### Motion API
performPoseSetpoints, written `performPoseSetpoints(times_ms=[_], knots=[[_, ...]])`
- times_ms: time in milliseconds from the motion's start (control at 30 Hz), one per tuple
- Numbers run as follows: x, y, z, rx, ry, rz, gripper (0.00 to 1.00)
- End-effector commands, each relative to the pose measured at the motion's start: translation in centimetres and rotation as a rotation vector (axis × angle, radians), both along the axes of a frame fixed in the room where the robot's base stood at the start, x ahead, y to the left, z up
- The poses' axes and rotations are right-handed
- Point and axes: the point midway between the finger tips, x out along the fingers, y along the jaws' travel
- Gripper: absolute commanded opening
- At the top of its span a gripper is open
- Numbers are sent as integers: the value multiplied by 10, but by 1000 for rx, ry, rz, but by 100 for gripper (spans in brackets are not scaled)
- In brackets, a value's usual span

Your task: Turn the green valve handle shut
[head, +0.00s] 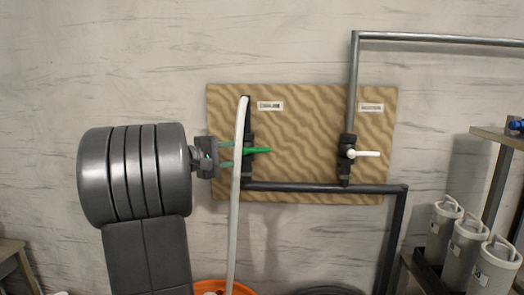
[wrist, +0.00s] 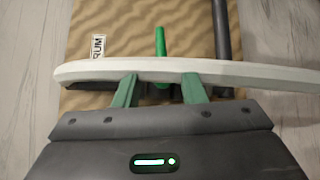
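The green valve handle (head: 262,150) sticks out to the right from a dark valve on the left pipe of a wooden board. In the wrist view the green handle (wrist: 160,42) shows beyond a white hose (wrist: 250,72), in line with the gap between my fingers. The white hose (head: 236,200) hangs in front of the left pipe, between my gripper and the handle. My gripper (head: 229,155) is open, its green fingers apart (wrist: 161,85), with nothing seen held. The fingertips are at the hose; I cannot tell whether they touch it.
A second valve with a white handle (head: 366,154) sits to the right on the wavy-grained board (head: 300,130). A dark pipe (head: 310,188) runs along the board's lower part. An orange container (head: 205,287) is below. Grey canisters (head: 468,245) stand at the right.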

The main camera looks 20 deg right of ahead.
Motion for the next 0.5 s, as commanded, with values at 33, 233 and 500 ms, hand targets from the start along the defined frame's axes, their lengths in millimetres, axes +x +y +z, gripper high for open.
performPoseSetpoints(times_ms=[33, 233, 500], knots=[[3, -12, 1, 1, 1, -6, 37], [17, -53, -3, 2, 2, -6, 37], [32, -93, -7, 2, 1, -3, 37]])
